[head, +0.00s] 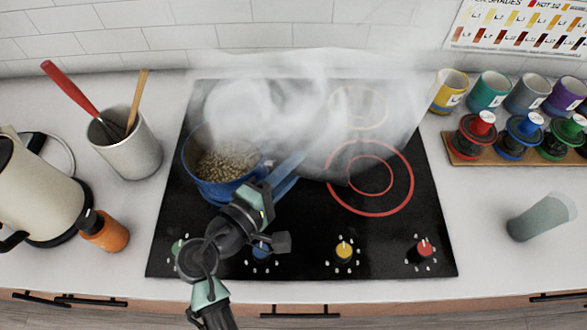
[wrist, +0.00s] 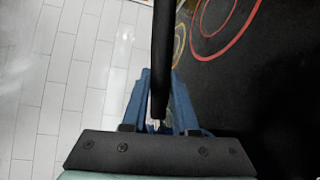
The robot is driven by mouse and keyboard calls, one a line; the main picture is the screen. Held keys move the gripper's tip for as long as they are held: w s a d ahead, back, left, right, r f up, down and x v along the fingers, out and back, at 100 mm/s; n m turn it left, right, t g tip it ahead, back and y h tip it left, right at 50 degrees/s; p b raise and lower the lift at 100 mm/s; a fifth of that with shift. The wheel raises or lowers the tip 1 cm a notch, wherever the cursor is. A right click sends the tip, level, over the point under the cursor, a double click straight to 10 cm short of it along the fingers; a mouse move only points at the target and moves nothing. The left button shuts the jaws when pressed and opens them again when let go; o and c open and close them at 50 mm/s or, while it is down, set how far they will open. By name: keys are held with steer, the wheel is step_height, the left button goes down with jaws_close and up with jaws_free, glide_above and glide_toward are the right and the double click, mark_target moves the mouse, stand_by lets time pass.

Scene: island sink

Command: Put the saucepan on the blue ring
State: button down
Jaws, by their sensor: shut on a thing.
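A blue pot of pale beans (head: 208,188) stands at the front left of the black cooktop, partly behind my arm. My gripper (head: 300,158) is just right of it, its blue fingers reaching into the steam. The wrist view shows the fingers (wrist: 160,118) closed around a long dark handle (wrist: 163,55). Steam blurs what the handle joins, so I cannot tell which pan it belongs to. A dark grey curved shape shows faintly to the right of the fingers. A blue knob (head: 262,250) is at the cooktop's front. I cannot make out a blue ring clearly.
A red double ring (head: 413,180) is bare at the front right; a faint yellow ring (head: 385,108) lies behind it. A utensil crock (head: 130,150), kettle (head: 35,190) and orange jar (head: 105,232) stand left. Cups, a rack (head: 460,155) and a tumbler (head: 540,217) stand right.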

steer(key=shift+f, duration=0.55)
steer(key=c, duration=0.7)
jaws_free()
steer(key=shift+f, duration=0.15)
